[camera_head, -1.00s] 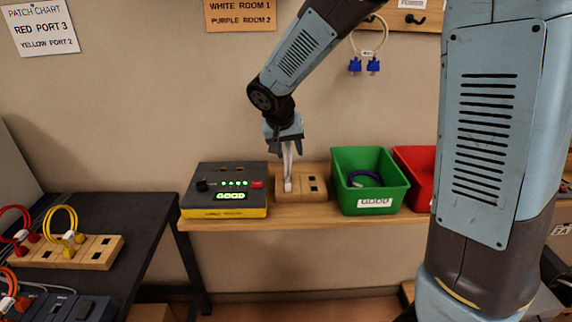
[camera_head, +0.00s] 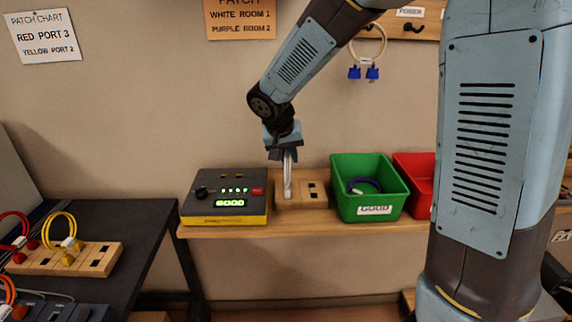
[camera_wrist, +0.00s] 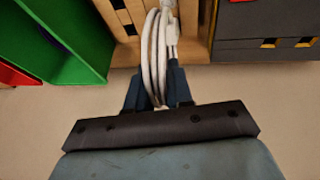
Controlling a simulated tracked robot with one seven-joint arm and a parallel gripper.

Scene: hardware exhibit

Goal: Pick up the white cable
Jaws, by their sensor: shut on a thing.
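The white cable (camera_wrist: 150,58) is a looped coil between my gripper's fingers in the wrist view. In the head view the white cable (camera_head: 288,178) hangs below my gripper (camera_head: 284,158) as a narrow upright loop. Its lower end is at the front left of a wooden socket block (camera_head: 313,201). Whether it touches the block I cannot tell. In the wrist view my gripper (camera_wrist: 157,92) is shut on the cable, and a white plug end lies near the block's slots.
A black and yellow tester (camera_head: 225,208) with green lights stands left of the block. A green bin (camera_head: 402,196) labelled GOOD, holding a purple cable (camera_head: 364,185), and a red bin (camera_head: 421,172) stand right. A yellow cable (camera_head: 60,220) is on the left table.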

